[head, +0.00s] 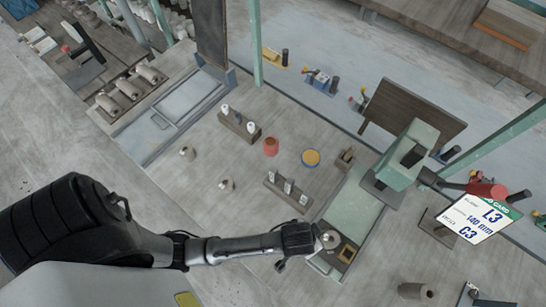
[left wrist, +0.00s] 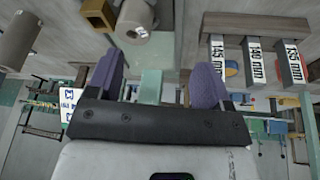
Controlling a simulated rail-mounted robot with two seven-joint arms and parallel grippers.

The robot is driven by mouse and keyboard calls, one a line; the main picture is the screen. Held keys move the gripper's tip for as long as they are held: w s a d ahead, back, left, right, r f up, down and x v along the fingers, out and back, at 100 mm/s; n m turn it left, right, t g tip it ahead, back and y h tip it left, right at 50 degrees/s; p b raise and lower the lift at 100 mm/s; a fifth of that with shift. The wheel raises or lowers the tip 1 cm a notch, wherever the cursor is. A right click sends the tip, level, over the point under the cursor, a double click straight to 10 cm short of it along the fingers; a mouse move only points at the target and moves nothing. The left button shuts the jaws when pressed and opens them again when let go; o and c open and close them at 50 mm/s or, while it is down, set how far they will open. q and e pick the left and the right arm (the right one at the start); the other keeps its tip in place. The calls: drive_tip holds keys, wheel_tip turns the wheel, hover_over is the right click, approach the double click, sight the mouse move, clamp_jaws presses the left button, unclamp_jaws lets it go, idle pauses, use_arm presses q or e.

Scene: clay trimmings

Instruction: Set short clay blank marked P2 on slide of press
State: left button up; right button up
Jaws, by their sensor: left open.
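The press (head: 405,160) stands right of centre in the head view, with its long pale green slide (head: 352,205) running toward the front. A short clay blank (head: 330,240) stands at the slide's near end, beside a small square wooden frame (head: 347,253). My left gripper (head: 312,238) is close beside that blank. In the left wrist view its two purple fingers (left wrist: 155,80) are apart with nothing between them. The blank (left wrist: 135,22) shows just beyond the fingertips with a small white label too small to read. My right gripper is out of view.
A red pot (head: 271,146), a yellow-topped blue tin (head: 310,157) and a gauge rack (head: 287,190) stand nearby. A larger clay cylinder (head: 415,290) is at lower right.

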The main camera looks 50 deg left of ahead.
use_arm(q)
drive_tip(key=s+a+r, duration=0.2)
drive_tip(key=s+a, duration=0.4)
drive_tip(key=a, duration=0.2)
drive_tip(key=s+a+r+m, duration=0.1)
drive_tip(key=s+a+r, duration=0.2)
drive_tip(key=s+a, duration=0.2)
drive_tip(key=a, duration=0.3)
drive_tip(key=shift+s+a+r+y, duration=0.25)
drive_tip(key=shift+s+y, duration=0.15)
